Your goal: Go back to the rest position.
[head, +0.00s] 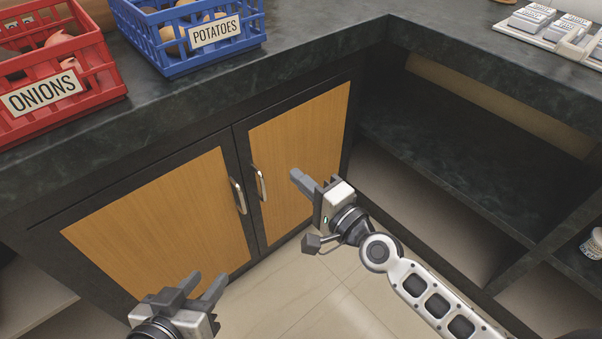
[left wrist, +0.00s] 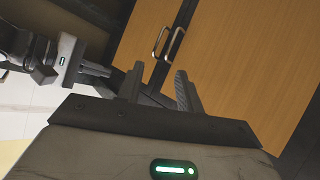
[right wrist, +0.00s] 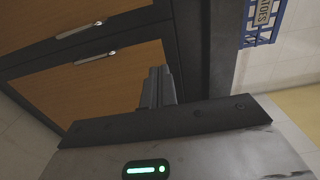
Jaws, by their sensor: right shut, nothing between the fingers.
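My left gripper (head: 204,283) is low in the head view, in front of the left cabinet door, with its fingers apart and nothing between them. The left wrist view also shows its spread, empty fingers (left wrist: 159,72). My right gripper (head: 299,178) is in front of the right cabinet door, fingers together and empty. Its closed fingers also show in the right wrist view (right wrist: 158,72). Neither gripper visibly holds anything. No steel canister shows in these frames.
A dark counter (head: 330,42) carries a red onion crate (head: 100,75) and a blue potato crate (head: 160,55). Below are two shut wooden doors (head: 165,220) with metal handles (head: 238,196). Open shelves (head: 440,150) are at right. The tiled floor (head: 310,290) is clear.

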